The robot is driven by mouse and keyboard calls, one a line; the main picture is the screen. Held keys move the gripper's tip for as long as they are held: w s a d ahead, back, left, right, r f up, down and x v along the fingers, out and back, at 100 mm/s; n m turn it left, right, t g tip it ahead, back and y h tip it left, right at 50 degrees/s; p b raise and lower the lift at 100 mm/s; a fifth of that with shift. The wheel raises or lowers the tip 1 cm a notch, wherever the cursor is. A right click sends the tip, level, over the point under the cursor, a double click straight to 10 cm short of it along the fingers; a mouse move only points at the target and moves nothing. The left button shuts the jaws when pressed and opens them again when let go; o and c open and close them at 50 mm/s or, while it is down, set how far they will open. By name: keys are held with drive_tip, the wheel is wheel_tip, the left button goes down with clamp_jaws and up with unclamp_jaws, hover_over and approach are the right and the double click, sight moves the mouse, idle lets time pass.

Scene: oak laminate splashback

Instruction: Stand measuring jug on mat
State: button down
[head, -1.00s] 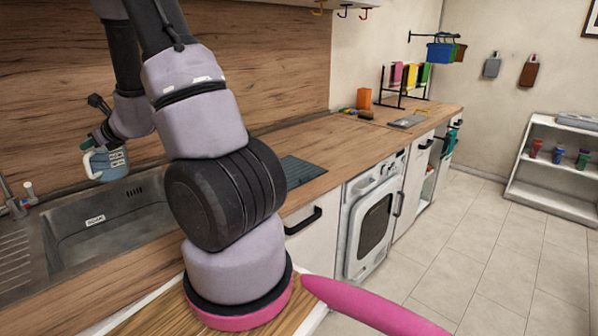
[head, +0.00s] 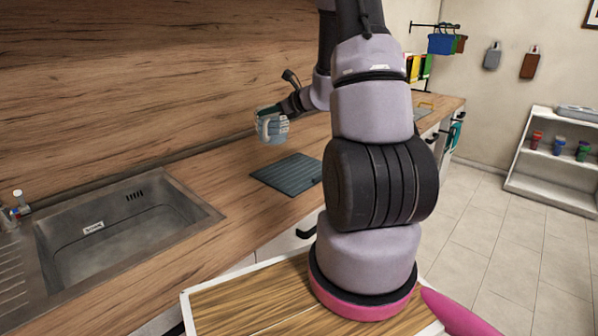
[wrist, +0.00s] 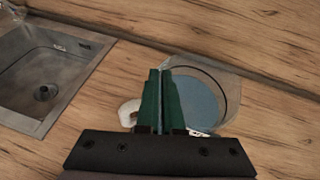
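The measuring jug (head: 273,128) is a pale, clear-sided jug with blue inside and a white handle, held roughly upright in the air. My gripper (head: 267,109) has green fingers closed at the jug's rim on the handle side. In the wrist view, the fingers (wrist: 163,98) stand between the white handle and the round jug mouth (wrist: 203,97). The mat (head: 287,174) is a dark grey-blue ribbed rectangle flat on the counter, below the jug in the head view. The mat is bare, and my arm is close to its right edge in the picture. The wrist view does not show it.
The wooden splashback (head: 150,80) rises behind the counter. Bare counter (head: 215,170) lies between sink and mat. My arm hides the counter further right.

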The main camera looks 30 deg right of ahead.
sight(281, 118)
drive_tip(key=s+d, duration=0.1)
drive_tip(key=d, duration=0.1)
drive_tip(key=s+d+n+g+y, duration=0.1)
drive_tip(key=d, duration=0.1)
drive_tip(key=s+d+n, duration=0.1)
drive_tip(key=s+d, duration=0.1)
drive_tip(key=shift+s+d+f+g+y, duration=0.1)
drive_tip(key=shift+d+f+g+y, duration=0.1)
drive_tip(key=shift+f+g+y, duration=0.15)
wheel_tip(281, 118, down, 5)
drive_tip(key=shift+s+d+f, duration=0.1)
drive_tip(key=shift+s, duration=0.05)
drive_tip(key=shift+f, duration=2.5)
drive_tip(key=c, duration=1.4)
unclamp_jaws()
drive_tip(key=shift+f, duration=0.15)
drive_tip(key=o, duration=0.3)
drive_tip(key=shift+o, duration=0.2)
